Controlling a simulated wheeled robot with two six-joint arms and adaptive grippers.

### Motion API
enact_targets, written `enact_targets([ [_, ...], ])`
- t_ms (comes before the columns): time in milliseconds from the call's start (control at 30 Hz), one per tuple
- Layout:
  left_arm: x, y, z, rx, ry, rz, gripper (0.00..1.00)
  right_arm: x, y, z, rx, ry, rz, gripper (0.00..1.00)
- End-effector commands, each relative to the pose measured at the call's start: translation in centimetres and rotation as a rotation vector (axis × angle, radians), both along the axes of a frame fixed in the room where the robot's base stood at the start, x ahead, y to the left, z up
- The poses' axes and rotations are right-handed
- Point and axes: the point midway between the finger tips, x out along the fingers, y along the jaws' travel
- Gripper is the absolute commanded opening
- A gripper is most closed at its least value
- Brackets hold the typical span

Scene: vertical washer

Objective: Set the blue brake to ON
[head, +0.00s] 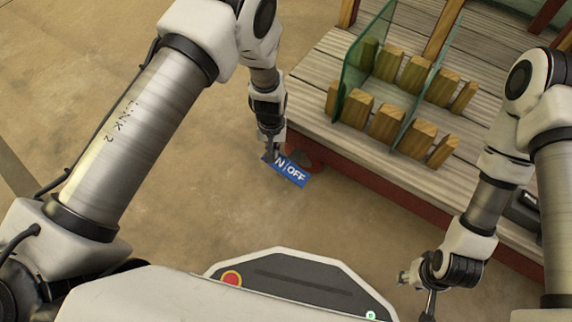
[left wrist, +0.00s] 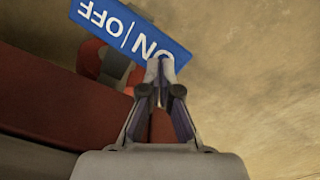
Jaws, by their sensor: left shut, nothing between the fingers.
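The blue brake plate (head: 296,176) with white ON and OFF lettering is at the near left corner of the red-framed wooden platform. In the left wrist view the plate (left wrist: 112,22) appears upside down, with a red and grey part (left wrist: 113,66) beside it. My left gripper (head: 274,154) is over the ON end and hides part of that word in the head view. In the left wrist view its fingertips (left wrist: 160,68) are together and empty, at the ON end; I cannot tell if they touch it. My right gripper (head: 418,285) is low at the right, away from the brake; its finger opening is unclear.
The wooden platform (head: 315,60) carries several upright wooden blocks (head: 386,122) and clear greenish panels (head: 359,60). Its red side edge (head: 390,182) runs toward the lower right. The bare floor (head: 180,200) left of the brake is clear.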

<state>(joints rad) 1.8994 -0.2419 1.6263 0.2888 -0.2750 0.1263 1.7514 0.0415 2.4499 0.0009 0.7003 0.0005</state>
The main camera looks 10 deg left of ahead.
Motion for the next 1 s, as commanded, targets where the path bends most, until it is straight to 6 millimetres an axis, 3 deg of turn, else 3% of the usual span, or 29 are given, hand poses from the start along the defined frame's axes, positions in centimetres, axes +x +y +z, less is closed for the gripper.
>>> enact_targets([
  [1000, 0.0, 0.0, -1.2, 0.000, 0.000, 0.000, 0.00, 0.0, 0.0, -0.7, 0.000, 0.000, 0.000, 0.40],
])
